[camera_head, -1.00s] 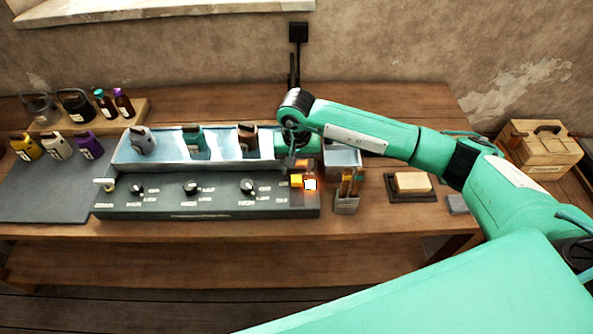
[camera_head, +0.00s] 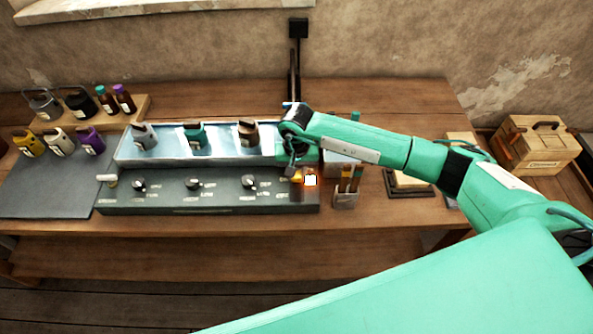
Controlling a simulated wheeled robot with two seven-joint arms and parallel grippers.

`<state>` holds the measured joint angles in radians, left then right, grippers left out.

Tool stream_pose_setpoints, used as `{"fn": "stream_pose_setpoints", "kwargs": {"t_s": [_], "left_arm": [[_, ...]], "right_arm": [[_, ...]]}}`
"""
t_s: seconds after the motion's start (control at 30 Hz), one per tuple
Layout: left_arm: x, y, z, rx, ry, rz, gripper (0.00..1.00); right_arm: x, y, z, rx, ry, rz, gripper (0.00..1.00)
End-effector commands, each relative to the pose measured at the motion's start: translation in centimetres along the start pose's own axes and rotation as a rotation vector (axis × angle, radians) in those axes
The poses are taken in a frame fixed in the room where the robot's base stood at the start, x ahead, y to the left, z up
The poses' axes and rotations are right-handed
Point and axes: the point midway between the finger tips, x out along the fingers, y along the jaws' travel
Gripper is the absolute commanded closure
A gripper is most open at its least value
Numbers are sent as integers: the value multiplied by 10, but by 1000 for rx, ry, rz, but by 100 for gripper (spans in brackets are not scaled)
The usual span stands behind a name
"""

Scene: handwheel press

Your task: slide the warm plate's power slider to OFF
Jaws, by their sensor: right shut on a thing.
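The warm plate (camera_head: 130,205) is a long dark grey unit on the table, with a row of black knobs and white labels on its front panel. At the panel's right end a small white light (camera_head: 310,181) glows with an orange halo. My right gripper (camera_head: 294,174) points down at that end, just left of the light. It is shut on a small yellow-orange piece (camera_head: 298,177), which seems to be the power slider's knob. The gripper and arm hide much of this corner, so the slider's position cannot be read. My left gripper is not in view.
Several bottles, grey (camera_head: 145,137), teal (camera_head: 196,138) and brown (camera_head: 248,134), stand in the bath behind the panel. A small holder (camera_head: 346,199) with upright sticks stands close to the right. A dark mat (camera_head: 50,193) lies at left.

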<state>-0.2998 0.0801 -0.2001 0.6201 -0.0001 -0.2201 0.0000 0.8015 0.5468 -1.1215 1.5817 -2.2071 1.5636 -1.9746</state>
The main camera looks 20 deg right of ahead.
Motion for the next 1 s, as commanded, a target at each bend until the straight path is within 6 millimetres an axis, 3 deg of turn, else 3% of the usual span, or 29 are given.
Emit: {"fn": "stream_pose_setpoints", "kwargs": {"t_s": [0.17,0.53,0.9,0.93,1.0], "left_arm": [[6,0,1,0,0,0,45],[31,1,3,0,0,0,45],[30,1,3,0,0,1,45],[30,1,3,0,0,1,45],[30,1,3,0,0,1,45]], "right_arm": [[1,0,6,-3,2,-1,100],[2,0,55,-3,2,0,100],[0,0,60,-1,-3,1,100],[0,0,61,-1,-4,1,70],[0,0,60,-1,-3,1,56]]}}
